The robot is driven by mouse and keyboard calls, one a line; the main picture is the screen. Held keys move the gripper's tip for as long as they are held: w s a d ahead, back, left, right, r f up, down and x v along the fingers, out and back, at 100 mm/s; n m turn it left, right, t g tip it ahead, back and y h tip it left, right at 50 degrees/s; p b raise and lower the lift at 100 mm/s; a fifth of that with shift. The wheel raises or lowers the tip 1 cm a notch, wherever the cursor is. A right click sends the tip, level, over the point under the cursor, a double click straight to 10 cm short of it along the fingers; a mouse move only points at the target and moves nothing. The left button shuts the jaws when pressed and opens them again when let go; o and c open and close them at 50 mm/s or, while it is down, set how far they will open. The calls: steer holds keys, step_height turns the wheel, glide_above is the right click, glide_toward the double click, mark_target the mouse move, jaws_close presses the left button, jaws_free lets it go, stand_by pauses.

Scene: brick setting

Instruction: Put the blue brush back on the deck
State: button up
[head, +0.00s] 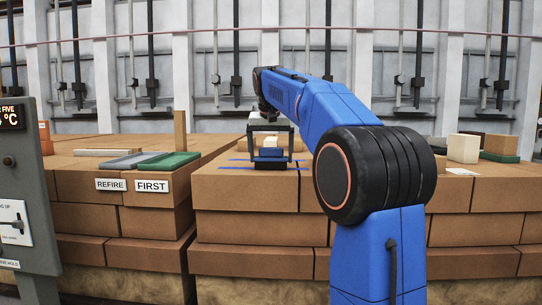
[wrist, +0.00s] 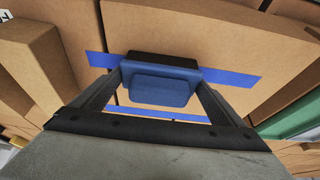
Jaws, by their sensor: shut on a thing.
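The blue brush (wrist: 160,82) has a blue block body with a dark strip along its far side. In the wrist view it sits between the two fingers of my gripper (wrist: 160,90), which are shut on it. In the head view the blue brush (head: 270,153) shows between the fingers of my gripper (head: 270,150), over the brick deck (head: 245,185). Blue tape lines (head: 237,168) mark the deck top around it. I cannot tell whether the brush touches the deck.
A grey tray (head: 128,160) and a green tray (head: 172,160) lie on the left brick stack, above REFIRE and FIRST labels. A tan upright block (head: 180,130) stands behind them. Pale blocks (head: 463,148) stand at the right. A grey control panel (head: 30,190) is at the far left.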

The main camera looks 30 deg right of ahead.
steer(key=shift+f, duration=0.1)
steer(key=o, duration=0.9)
steer(key=v, duration=1.2)
steer(key=s+a+f+n+y, duration=0.1)
steer(key=s+a+f, duration=0.4)
steer(key=s+f, duration=0.7)
steer(key=s+a+f+n, duration=0.3)
steer(key=s+a+f, duration=0.2)
steer(key=s+f, duration=0.6)
steer(key=s+a+f+n+t+y, duration=0.1)
steer(key=s+a+f, duration=0.4)
steer(key=s+f, duration=0.7)
step_height(320, 180, down, 10)
steer(key=shift+s+a+f+n+y, duration=0.1)
steer(key=shift+s+a+n+y, duration=0.25)
steer(key=shift+n, duration=0.55)
